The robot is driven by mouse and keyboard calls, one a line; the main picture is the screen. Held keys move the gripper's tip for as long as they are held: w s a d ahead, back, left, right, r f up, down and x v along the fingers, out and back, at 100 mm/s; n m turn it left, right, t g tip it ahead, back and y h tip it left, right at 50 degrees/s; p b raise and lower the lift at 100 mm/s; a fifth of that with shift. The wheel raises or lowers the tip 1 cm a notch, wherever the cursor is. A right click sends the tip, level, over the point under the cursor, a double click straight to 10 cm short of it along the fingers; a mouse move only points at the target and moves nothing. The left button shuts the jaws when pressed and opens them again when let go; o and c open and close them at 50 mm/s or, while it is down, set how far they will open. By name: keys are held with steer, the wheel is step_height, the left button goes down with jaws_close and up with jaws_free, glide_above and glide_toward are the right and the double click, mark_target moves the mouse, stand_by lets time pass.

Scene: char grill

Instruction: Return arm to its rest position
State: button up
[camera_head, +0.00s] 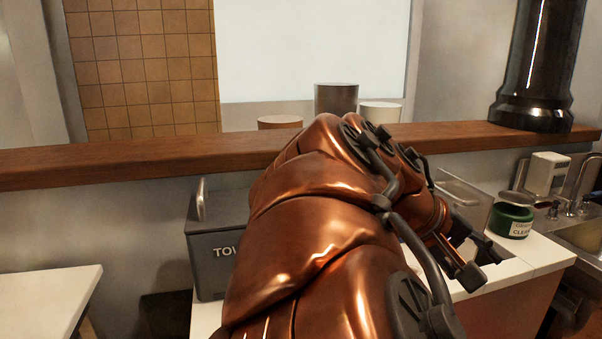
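My copper-coloured arm (318,225) rises from the bottom middle of the view and bends over to the right, above a white counter. My gripper (474,258) shows only in part at its right end, as dark finger parts low over the counter. The arm hides much of the gripper, and I cannot tell whether it is open or shut. Nothing is clearly seen in it.
A grey box (212,262) with partly hidden lettering stands left of the arm. A green container (510,222) stands right of the gripper, near a sink (588,236). A wooden ledge (130,160) with several cylinders runs behind. A white table (45,295) is at left.

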steer(key=s+d+f+m+g+y, duration=0.1)
steer(key=s+d+f+y, duration=0.3)
steer(key=f, duration=0.4)
steer(key=s+a+f+g+y, duration=0.25)
steer(key=s+a+f, duration=0.25)
steer(key=s+f, duration=0.3)
steer(key=s+a+f+g+y, duration=0.1)
steer(key=s+a+f+y, duration=0.3)
steer(key=s+a+f, duration=0.35)
step_height(320, 180, up, 17)
steer(key=d+t+p, duration=0.1)
steer(key=p, duration=1.5)
steer(key=shift+w+d+p, duration=0.35)
steer(key=shift+w+d, duration=0.05)
